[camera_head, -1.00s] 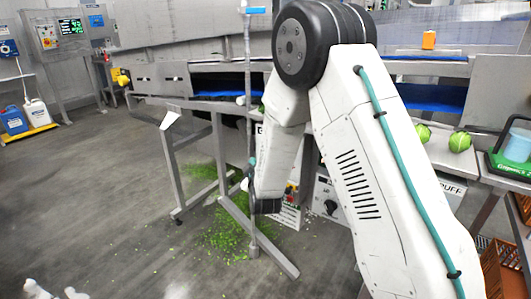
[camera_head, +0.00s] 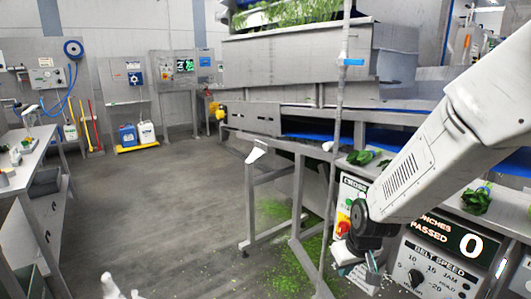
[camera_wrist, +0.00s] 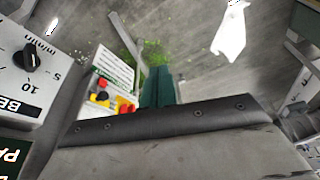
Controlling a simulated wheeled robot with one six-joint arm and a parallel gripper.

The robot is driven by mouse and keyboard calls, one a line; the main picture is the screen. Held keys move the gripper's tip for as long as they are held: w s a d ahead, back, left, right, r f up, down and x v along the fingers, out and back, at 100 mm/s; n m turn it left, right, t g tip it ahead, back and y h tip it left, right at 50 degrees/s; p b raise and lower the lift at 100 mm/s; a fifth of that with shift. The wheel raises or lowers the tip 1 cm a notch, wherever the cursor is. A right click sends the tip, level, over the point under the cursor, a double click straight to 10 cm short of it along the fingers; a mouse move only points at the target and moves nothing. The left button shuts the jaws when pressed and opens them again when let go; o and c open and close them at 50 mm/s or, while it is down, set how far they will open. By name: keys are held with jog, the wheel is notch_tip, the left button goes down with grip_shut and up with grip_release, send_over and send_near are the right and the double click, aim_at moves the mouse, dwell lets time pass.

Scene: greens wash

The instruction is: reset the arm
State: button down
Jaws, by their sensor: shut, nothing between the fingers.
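My arm reaches in from the right edge of the head view and slopes down to the left. My gripper (camera_head: 345,260) hangs at its end, small and partly hidden by the dark wrist joint, in front of the control panel. In the wrist view its dark green fingers (camera_wrist: 160,90) show together, with nothing seen between them. They point over the floor, beside the button box. Whether any part of the gripper touches the panel cannot be told.
A belt speed panel (camera_head: 447,256) with a dial is at lower right. A button box (camera_wrist: 107,98) sits close to the fingers. A metal frame (camera_head: 252,195) stands at centre; green scraps (camera_head: 288,272) litter the floor. Open floor (camera_head: 180,190) lies left. Green bunches (camera_head: 476,201) lie right.

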jog(key=s+d+r+m+g, duration=0.1)
jog(key=s+d+r, duration=0.2)
jog(key=s+r, duration=0.6)
jog(key=s+d+r+m, duration=0.2)
jog(key=s+r, duration=0.8)
jog(key=s, duration=0.7)
jog(key=shift+d+r+g+h, duration=0.25)
jog(key=shift+d+g+h, duration=0.15)
jog(key=shift+d, duration=0.1)
